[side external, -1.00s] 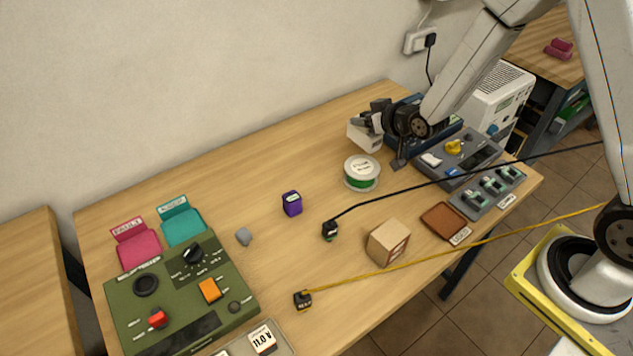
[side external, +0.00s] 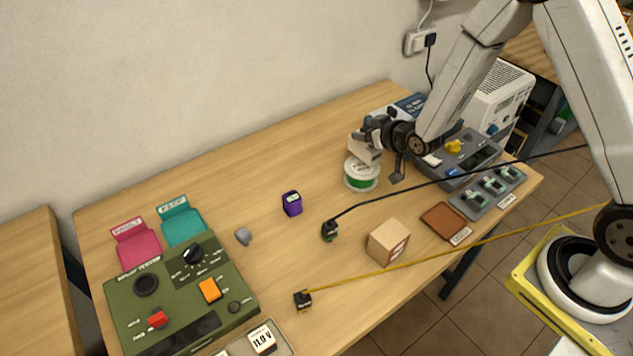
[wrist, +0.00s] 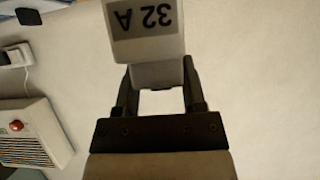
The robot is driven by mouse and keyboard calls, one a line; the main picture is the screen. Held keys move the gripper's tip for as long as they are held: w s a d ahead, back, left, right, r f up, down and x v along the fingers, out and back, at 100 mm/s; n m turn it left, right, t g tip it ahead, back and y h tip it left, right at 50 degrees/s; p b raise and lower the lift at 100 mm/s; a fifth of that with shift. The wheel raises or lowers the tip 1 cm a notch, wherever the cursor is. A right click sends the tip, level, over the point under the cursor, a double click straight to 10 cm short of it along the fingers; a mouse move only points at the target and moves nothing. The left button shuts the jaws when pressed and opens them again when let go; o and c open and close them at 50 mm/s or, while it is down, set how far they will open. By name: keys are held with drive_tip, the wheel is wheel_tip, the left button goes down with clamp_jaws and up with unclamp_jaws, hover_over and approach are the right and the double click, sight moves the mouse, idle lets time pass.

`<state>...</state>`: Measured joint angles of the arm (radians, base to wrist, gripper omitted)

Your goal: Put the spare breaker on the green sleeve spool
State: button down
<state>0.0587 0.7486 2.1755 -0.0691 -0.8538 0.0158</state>
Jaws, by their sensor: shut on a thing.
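The spare breaker is a white block (side external: 364,150); in the wrist view it is the block marked "32 A" (wrist: 146,46), its label upside down. My gripper (side external: 371,138) is shut on it, and its two fingers (wrist: 160,84) flank the block in the wrist view. The green sleeve spool (side external: 361,182) stands on the table with a white top and a green band. The breaker is tilted and overlaps the back of the spool's top in the side view. I cannot tell whether it touches the spool. The wrist view does not show the spool.
A grey panel (side external: 461,160) and a switch strip (side external: 489,193) lie to the right. A brown tray (side external: 443,222), a cardboard box (side external: 388,243) and a purple block (side external: 292,203) are nearby. Black (side external: 466,180) and yellow (side external: 430,259) cords cross in front.

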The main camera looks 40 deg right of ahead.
sight(366, 144)
drive_tip(key=shift+f, duration=1.75)
drive_tip(key=shift+f, duration=0.15)
drive_tip(key=shift+c, duration=0.8)
unclamp_jaws()
drive_tip(key=shift+r, duration=0.2)
drive_tip(key=v, duration=1.2)
